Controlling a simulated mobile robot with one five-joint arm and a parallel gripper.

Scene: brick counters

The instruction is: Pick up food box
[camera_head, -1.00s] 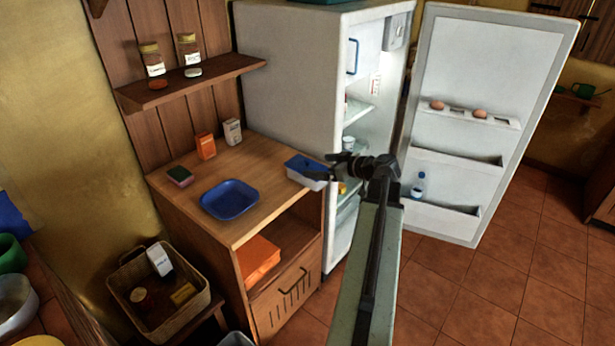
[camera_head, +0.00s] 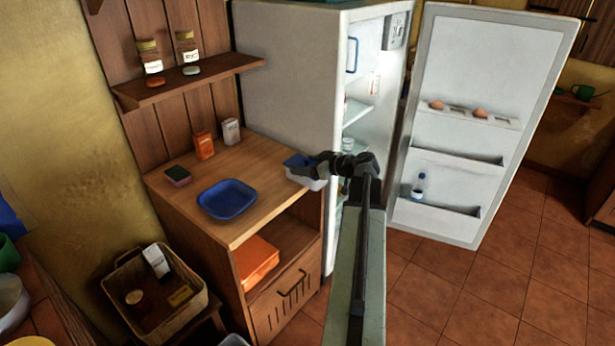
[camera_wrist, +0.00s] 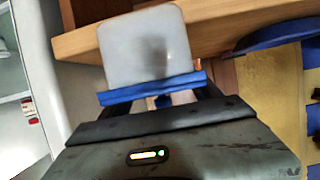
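My dark fingers (camera_wrist: 165,103) are apart, one near each end of the lid. Their tips are hidden by the lid, so I cannot tell whether they grip the box.
A blue tray (camera_head: 227,200) lies on the wooden counter (camera_head: 262,188), left of the box. A sponge (camera_head: 177,176) and two cartons (camera_head: 204,145) stand behind it. The fridge (camera_head: 291,82) is close on the right, its door (camera_head: 478,120) open. A basket (camera_head: 195,306) sits lower left.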

